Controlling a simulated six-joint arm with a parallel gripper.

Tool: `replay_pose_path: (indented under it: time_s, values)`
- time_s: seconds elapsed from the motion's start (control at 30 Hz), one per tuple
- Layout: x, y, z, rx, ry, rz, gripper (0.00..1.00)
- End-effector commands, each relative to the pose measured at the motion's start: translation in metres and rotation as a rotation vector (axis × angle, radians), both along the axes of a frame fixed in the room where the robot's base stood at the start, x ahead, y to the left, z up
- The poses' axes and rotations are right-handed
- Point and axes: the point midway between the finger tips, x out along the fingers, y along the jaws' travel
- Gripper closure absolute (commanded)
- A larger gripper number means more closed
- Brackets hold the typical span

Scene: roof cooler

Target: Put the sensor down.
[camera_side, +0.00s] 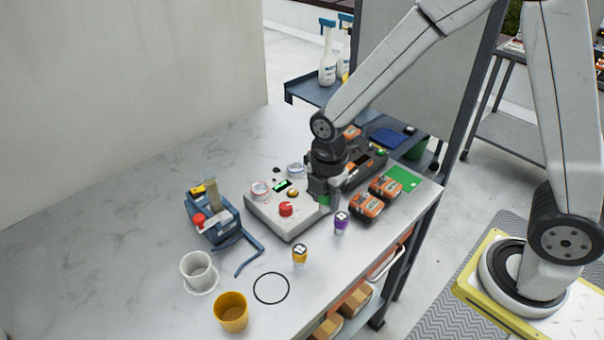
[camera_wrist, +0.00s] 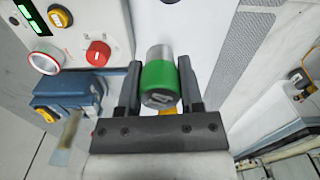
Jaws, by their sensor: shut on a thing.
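My gripper (camera_side: 322,190) is shut on a sensor, a short cylinder with a green cap (camera_wrist: 160,82) and a silver-grey body (camera_wrist: 160,53). In the side view the green part (camera_side: 324,201) shows low between the fingers, at the right edge of the white control box (camera_side: 262,214). I cannot tell whether the sensor touches anything below. Two similar cylinders stand on the table, one with a yellow body (camera_side: 300,257) and one purple (camera_side: 341,224). A thin black ring (camera_side: 271,288) lies on the table in front of them.
Orange battery packs (camera_side: 367,208) and a green board (camera_side: 404,178) lie right of my gripper. A blue device with a red button (camera_side: 209,222) stands left of the box. A white cup (camera_side: 198,271) and a yellow cup (camera_side: 231,314) stand front left. The table's left side is clear.

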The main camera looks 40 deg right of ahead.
Motion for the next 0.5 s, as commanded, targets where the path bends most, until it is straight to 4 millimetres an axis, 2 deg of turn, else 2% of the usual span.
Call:
replay_pose_path:
  time_s: [0.5]
  values:
    - [0.016,-0.027,0.003,0.001,-0.001,-0.658,1.00]
